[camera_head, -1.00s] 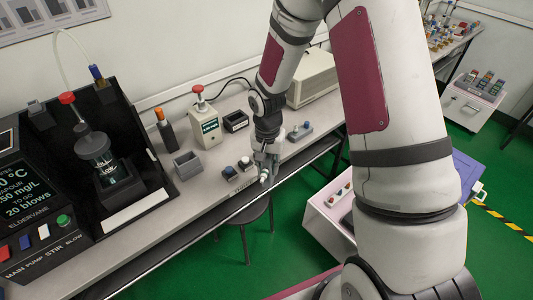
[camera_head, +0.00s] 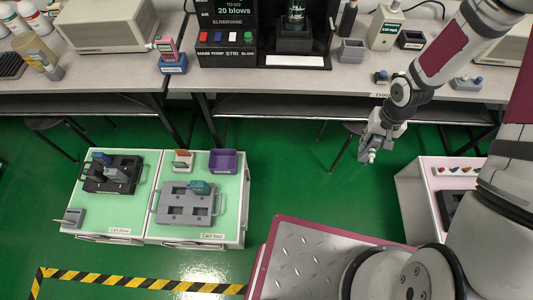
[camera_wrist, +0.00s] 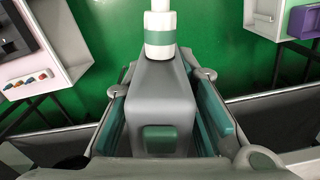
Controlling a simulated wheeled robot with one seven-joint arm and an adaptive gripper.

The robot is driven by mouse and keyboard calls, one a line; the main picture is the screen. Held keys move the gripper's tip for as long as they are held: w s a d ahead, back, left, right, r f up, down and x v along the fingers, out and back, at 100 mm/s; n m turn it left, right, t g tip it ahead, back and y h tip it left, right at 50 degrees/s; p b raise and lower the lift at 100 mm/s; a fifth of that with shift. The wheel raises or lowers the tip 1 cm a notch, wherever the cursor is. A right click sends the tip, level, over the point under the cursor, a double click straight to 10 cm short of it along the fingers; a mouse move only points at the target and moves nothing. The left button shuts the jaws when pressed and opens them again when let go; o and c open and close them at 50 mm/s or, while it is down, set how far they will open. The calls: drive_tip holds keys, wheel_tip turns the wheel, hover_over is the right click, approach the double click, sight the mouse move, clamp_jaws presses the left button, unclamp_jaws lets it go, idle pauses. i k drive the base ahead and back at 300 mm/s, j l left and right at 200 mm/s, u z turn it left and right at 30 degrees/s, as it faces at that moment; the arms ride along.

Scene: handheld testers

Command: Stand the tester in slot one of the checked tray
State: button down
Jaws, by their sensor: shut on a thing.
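My gripper (camera_wrist: 160,118) is shut on a grey tester (camera_wrist: 160,90) with a green button and a white tip ringed in green. In the head view, my gripper (camera_head: 372,143) hangs over the green floor in front of the bench, with the white tip pointing down. A black tray (camera_head: 130,163) with a grey-and-blue tester in it lies on the left green-topped cart. A grey tray (camera_head: 185,221) with several slots and one teal-topped item lies on the cart beside it. I cannot make out a checked pattern or slot numbers on either.
A purple bin (camera_head: 222,162) and a small holder (camera_head: 183,160) stand behind the grey tray. A pink-edged cart (camera_head: 415,195) with a dark tray stands at right. The bench (camera_head: 275,77) carries instruments. Open floor lies between the carts.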

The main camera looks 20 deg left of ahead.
sight(179, 212)
drive_tip(key=k+j+u, duration=0.3)
drive_tip(key=k+j, duration=0.15)
drive_tip(key=j, duration=0.15)
drive_tip(key=k+j+u, duration=0.2)
drive_tip(key=j, duration=0.15)
drive_tip(key=k+j+u, duration=0.15)
drive_tip(key=j, duration=0.2)
drive_tip(key=k+j+u, duration=0.15)
drive_tip(key=j, duration=0.2)
drive_tip(key=i+j+u, duration=0.1)
drive_tip(key=j, duration=0.35)
drive_tip(key=i+j+u, duration=0.1)
drive_tip(key=j, duration=0.3)
